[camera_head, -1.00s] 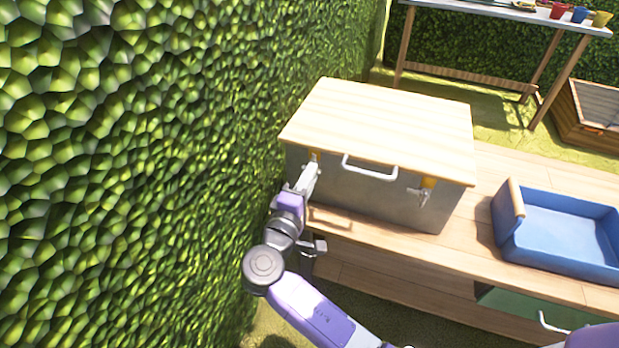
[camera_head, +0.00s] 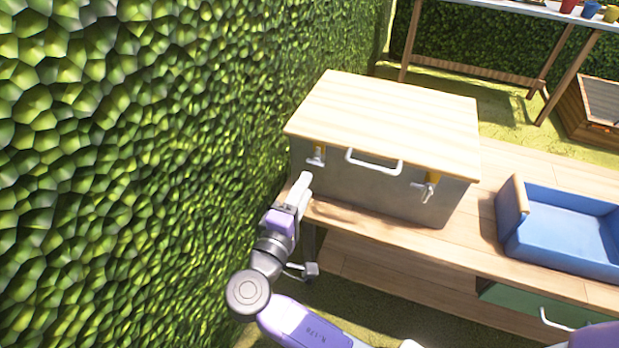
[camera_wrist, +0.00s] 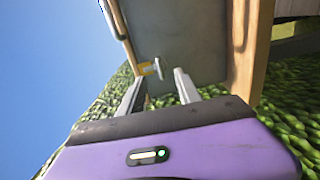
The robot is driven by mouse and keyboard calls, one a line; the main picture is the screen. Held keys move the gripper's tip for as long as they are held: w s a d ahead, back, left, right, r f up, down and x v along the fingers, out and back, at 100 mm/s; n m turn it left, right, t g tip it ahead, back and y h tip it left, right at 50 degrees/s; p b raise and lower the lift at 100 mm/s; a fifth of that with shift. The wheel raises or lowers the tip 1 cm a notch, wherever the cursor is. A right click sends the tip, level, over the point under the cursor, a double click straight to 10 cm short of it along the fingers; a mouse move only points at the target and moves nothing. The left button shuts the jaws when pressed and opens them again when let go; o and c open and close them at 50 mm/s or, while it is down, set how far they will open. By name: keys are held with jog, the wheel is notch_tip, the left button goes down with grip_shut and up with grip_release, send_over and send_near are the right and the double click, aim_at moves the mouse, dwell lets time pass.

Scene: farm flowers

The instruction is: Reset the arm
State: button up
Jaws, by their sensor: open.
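My gripper (camera_head: 298,190) is at the left front of a grey metal box with a pale wooden lid (camera_head: 390,110). It is apart from the box's left latch (camera_head: 316,156), which shows just above and beyond it. In the wrist view my gripper (camera_wrist: 158,88) has its two fingers spread with nothing between them. The same latch (camera_wrist: 152,68), with a yellow part, shows beyond the fingertips in that view. The lid is down on the box. A white handle (camera_head: 374,163) and a right latch (camera_head: 424,190) are on the box's front.
The box stands on a wooden bench (camera_head: 400,232). A blue tray (camera_head: 560,235) is on the bench at right. A green hedge wall (camera_head: 120,170) rises close to my arm on the left. A table with small pots (camera_head: 590,10) and a wooden planter (camera_head: 585,120) are at the back right.

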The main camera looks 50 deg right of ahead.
jog(key=shift+s+a, duration=0.2)
jog(key=shift+a, duration=0.35)
